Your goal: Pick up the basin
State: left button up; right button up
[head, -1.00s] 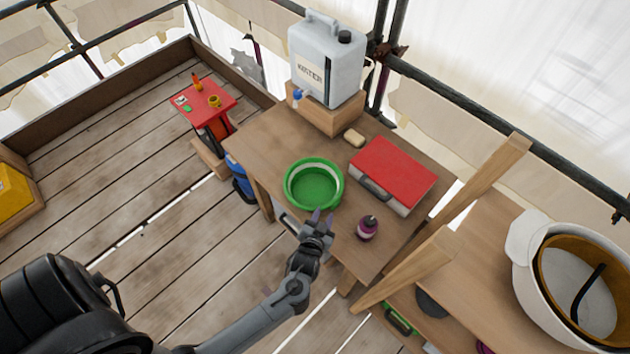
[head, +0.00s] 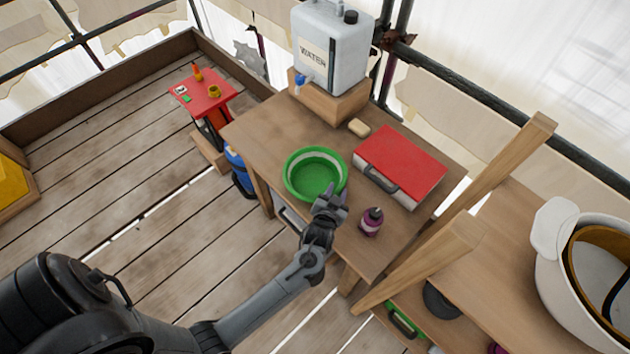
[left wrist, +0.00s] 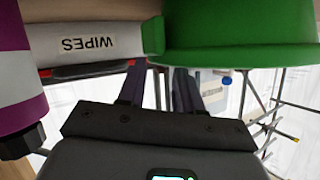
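The green basin (head: 301,186), round with a pale band inside, stands upright on the wooden table (head: 262,135). It fills the upper right of the left wrist view (left wrist: 240,35). My left gripper (head: 335,190) is at the basin's near right rim and overlaps it in the head view. In the left wrist view its two dark fingers (left wrist: 160,80) are apart, with a gap between them and nothing clearly held. The fingertips are close to the basin's edge; I cannot tell whether they touch it. My right gripper is not in view.
A purple bottle (head: 371,222) stands just right of my left gripper. A red-lidded case (head: 404,160) lies behind it, with a soap bar (head: 358,128) nearby. A water container (head: 330,50) stands on a wooden block at the back. Wooden posts (head: 420,268) rise at the right.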

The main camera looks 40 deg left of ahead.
pick_arm(q)
jog(key=b+x, duration=0.2)
jog(key=x, duration=0.1)
jog(key=shift+w+f+b, duration=0.1)
jog(key=shift+f+b, duration=0.15)
jog(key=shift+b, duration=0.05)
jog(key=shift+w+a+b, duration=0.2)
jog(key=shift+w+b, duration=0.15)
jog(key=shift+w, duration=0.1)
grip_shut()
